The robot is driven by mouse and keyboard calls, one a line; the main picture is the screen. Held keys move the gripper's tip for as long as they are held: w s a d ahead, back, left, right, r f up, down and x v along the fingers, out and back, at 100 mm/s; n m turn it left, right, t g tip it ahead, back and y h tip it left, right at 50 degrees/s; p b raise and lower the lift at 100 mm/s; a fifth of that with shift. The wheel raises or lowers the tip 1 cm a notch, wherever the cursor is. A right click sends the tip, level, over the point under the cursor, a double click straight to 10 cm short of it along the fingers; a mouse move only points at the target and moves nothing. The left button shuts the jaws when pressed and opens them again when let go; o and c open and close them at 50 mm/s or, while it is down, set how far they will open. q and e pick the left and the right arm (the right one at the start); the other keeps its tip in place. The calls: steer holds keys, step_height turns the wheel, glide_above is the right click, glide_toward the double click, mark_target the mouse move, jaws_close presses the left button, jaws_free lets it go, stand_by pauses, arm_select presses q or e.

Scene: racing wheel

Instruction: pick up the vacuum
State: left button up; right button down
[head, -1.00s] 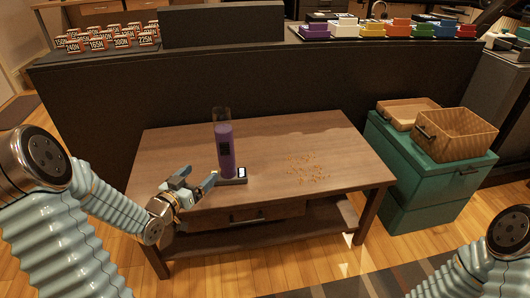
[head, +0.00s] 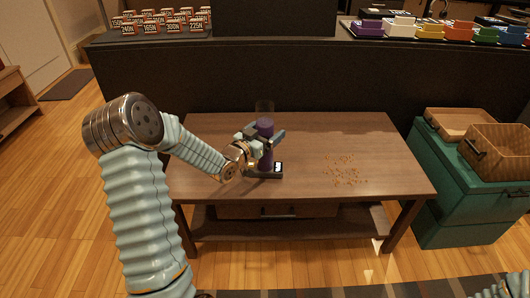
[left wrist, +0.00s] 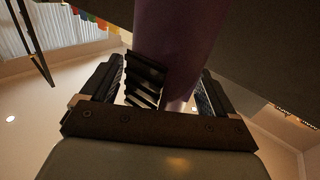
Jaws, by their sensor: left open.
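The vacuum (head: 265,127) is a purple upright cylinder with a clear top. It stands on a dark base on the wooden table (head: 310,130), left of the table's middle. My left gripper (head: 264,139) is open at the vacuum's body, with a finger showing on each side. It partly hides the body in the head view. In the left wrist view the purple vacuum (left wrist: 175,38) rises between the two open fingers (left wrist: 162,85). I cannot tell whether either finger touches it. My right gripper is out of view.
Crumbs (head: 345,172) lie scattered on the table right of the vacuum. A small dark stand with a lit screen (head: 278,167) is at its foot. A dark partition (head: 400,95) stands behind the table. Green bins (head: 455,205) with a wicker basket (head: 500,148) stand at the right.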

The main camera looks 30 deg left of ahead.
arm_select(q)
steer(key=shift+w, duration=0.4)
steer(key=shift+c, duration=0.4)
steer(key=c, duration=1)
steer(key=shift+o, duration=0.2)
steer(key=shift+r, duration=0.15)
